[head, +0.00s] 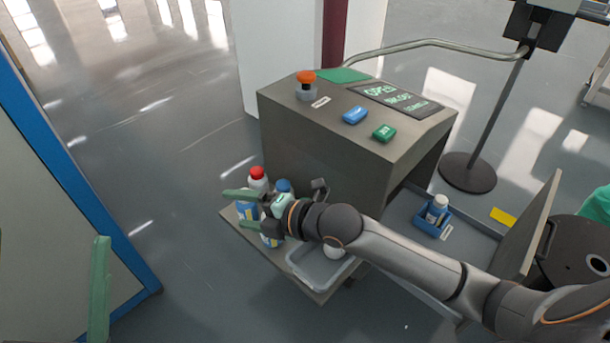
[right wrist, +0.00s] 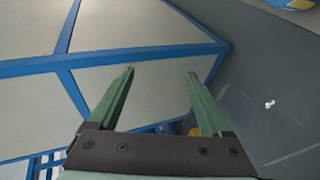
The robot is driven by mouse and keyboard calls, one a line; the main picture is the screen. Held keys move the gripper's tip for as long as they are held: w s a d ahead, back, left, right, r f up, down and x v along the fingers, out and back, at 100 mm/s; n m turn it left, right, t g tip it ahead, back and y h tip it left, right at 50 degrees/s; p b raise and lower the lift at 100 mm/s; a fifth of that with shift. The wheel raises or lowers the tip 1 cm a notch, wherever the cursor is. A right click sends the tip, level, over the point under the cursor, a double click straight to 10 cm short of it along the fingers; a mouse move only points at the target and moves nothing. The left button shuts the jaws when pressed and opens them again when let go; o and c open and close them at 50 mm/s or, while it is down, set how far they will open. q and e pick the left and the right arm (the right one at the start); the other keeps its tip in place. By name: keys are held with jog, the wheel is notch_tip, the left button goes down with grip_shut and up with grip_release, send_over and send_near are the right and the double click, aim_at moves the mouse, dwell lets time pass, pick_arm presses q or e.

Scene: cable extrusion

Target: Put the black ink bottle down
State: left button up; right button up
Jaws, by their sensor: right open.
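My right gripper (head: 236,208) reaches over the left end of the low shelf, among the bottles there. In the right wrist view its green fingers (right wrist: 160,72) are apart with nothing between them. A red-capped white bottle (head: 258,176) and a blue-capped bottle (head: 283,186) stand close to the fingers, partly hidden. A white bottle with a dark label (head: 436,210) stands in a blue holder (head: 432,226) at the right. I cannot tell which bottle holds black ink. My left gripper (head: 50,245) is at the left edge, partly cut off, its fingers apart.
A grey machine (head: 320,150) with an orange knob (head: 306,79) and coloured buttons stands behind the shelf. A grey tray (head: 312,272) lies under my right arm. A blue-framed cabinet (head: 60,150) is at the left, with open floor (head: 170,180) between.

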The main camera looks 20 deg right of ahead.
jog(key=s+d+r+m+t+y, duration=0.2)
jog(key=s+r+m+t, duration=0.3)
jog(key=s+r, duration=0.4)
jog(key=s+d+r+m+t+y, duration=0.2)
jog(key=s+r+m+t+y, duration=0.3)
jog(key=s+r, duration=0.4)
notch_tip(320, 180, up, 6)
jog(key=m+t, duration=0.1)
jog(key=m, duration=0.1)
jog(key=shift+s+d+f+m, duration=0.2)
jog(key=shift+d+m, duration=0.1)
jog(key=shift+m, duration=0.1)
